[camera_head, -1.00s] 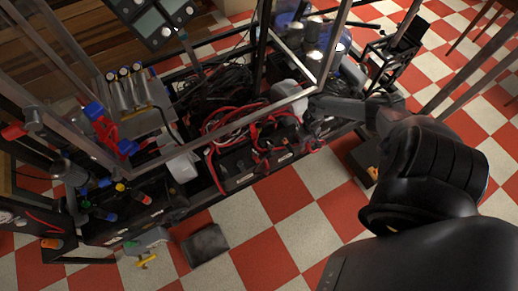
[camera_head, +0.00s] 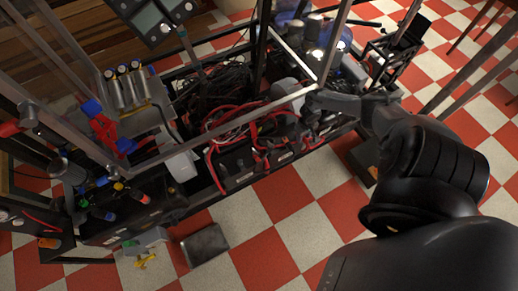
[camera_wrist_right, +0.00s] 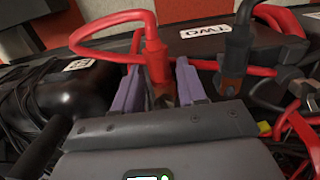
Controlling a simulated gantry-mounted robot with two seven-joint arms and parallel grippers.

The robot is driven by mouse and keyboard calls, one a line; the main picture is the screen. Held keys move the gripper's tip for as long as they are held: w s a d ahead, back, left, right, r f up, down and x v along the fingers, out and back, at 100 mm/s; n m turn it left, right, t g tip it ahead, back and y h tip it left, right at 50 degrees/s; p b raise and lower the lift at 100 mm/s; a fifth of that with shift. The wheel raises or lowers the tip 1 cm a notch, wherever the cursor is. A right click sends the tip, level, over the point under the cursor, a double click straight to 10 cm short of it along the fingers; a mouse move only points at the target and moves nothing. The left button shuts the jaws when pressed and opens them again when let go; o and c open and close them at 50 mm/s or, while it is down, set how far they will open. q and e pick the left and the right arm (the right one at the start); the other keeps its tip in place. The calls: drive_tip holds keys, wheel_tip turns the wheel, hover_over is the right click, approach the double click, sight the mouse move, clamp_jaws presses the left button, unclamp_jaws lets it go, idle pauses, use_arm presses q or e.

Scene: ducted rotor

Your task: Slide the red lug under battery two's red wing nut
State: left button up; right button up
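In the right wrist view, my right gripper (camera_wrist_right: 160,95) has its two purple fingers on either side of the red lug (camera_wrist_right: 156,62). The fingers appear closed on it. Its red cable loops off to the left, and its lower end is partly hidden by the gripper body. A label reading TWO (camera_wrist_right: 205,31), upside down, marks battery two behind it. I cannot make out the red wing nut for certain. In the head view, my right gripper (camera_head: 313,115) is over the right part of the battery row, its fingertips too small to read. My left gripper is not in view.
A black-booted cable (camera_wrist_right: 239,50) stands close to the right of the red lug, with red cables beyond. Metal frame posts (camera_head: 325,45) rise near my right arm. Tangled cables (camera_head: 215,85) fill the cart. The checkered floor in front is mostly clear.

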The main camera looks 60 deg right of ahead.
drive_tip(key=shift+o, duration=1.2)
drive_tip(key=shift+r, duration=0.15)
drive_tip(key=shift+r+p, duration=0.35)
drive_tip(key=shift+p, duration=0.05)
wheel_tip(320, 180, up, 10)
drive_tip(key=p, duration=0.6)
drive_tip(key=shift+w+a+f+n, duration=0.1)
drive_tip(key=shift+n, duration=0.2)
